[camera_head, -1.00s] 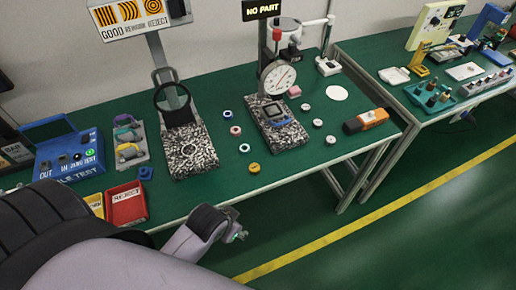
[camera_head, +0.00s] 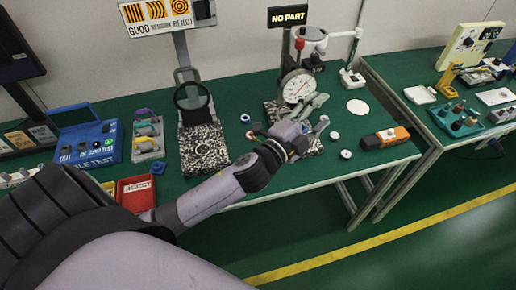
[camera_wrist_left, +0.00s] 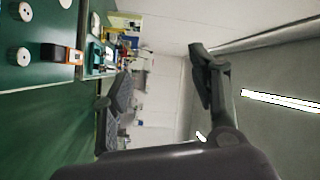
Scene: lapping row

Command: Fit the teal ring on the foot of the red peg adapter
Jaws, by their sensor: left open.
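My left gripper (camera_head: 317,112) is open in the head view, with one finger towards the dial gauge and the other towards the table's right. It is over the speckled gauge base, and I see nothing between its fingers. I cannot pick out the teal ring for certain. A small blue ring (camera_head: 245,118) lies on the green table left of the gripper. A red-and-white ring (camera_head: 250,134) beside it is partly covered by my wrist. I cannot identify the red peg adapter; a red knob (camera_head: 299,43) shows on the gauge stand. My right gripper is not in view.
The dial gauge (camera_head: 298,87) stands behind the gripper. A magnifier (camera_head: 192,97) is on the left. White discs (camera_head: 346,155) and an orange-black device (camera_head: 385,138) lie to the right. A red tray (camera_head: 136,187) is at front left. A teal peg tray (camera_head: 459,120) is on the farther table.

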